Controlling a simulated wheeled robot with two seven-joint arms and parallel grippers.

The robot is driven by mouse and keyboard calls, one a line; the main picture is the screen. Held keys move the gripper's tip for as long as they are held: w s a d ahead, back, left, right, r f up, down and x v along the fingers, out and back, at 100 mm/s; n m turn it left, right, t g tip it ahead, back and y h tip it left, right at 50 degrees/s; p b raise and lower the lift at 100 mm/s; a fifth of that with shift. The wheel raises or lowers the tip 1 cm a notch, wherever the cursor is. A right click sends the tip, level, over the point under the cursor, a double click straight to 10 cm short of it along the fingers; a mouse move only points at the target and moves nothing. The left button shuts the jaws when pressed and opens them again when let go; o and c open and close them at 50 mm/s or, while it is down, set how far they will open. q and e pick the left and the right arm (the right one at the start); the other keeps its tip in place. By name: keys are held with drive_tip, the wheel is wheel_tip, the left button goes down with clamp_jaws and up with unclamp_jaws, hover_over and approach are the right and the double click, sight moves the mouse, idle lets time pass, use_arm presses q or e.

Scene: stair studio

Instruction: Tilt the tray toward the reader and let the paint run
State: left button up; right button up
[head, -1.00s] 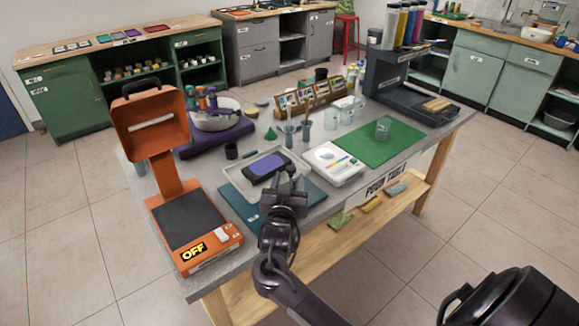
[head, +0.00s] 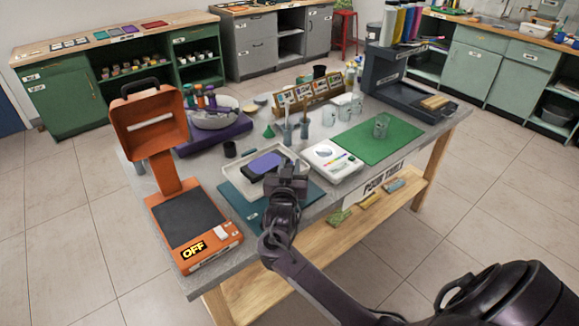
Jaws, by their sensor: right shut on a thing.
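A pale, shallow tray (head: 236,179) is near the front middle of the work table, over a dark teal mat (head: 236,203). A purple-blue slab with a dark edge (head: 262,164) lies in the tray. My right gripper (head: 284,176) is at the tray's near right edge and is shut on it; its fingertips are hard to make out, and the gripper hides that part of the rim. Any tilt of the tray is too small to judge. A white device with a colour wheel and colour bars (head: 331,157), possibly the reader, lies right of the tray. My left gripper is out of view.
An orange stand marked OFF (head: 196,249) is at left. A dark rack (head: 400,85) is at back right.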

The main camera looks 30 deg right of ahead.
clamp_jaws()
drive_tip(key=shift+d+r+m+g+y+p, duration=0.15)
drive_tip(key=shift+d+m+g+y+p, duration=0.2)
drive_tip(key=shift+d+m+p, duration=0.35)
drive_tip(key=shift+w+d+f+g+y, duration=0.1)
drive_tip(key=shift+d+f+g+y, duration=0.15)
drive_tip(key=shift+d+f+g, duration=0.1)
drive_tip(key=o, duration=0.9)
unclamp_jaws()
drive_tip(key=shift+a, duration=0.1)
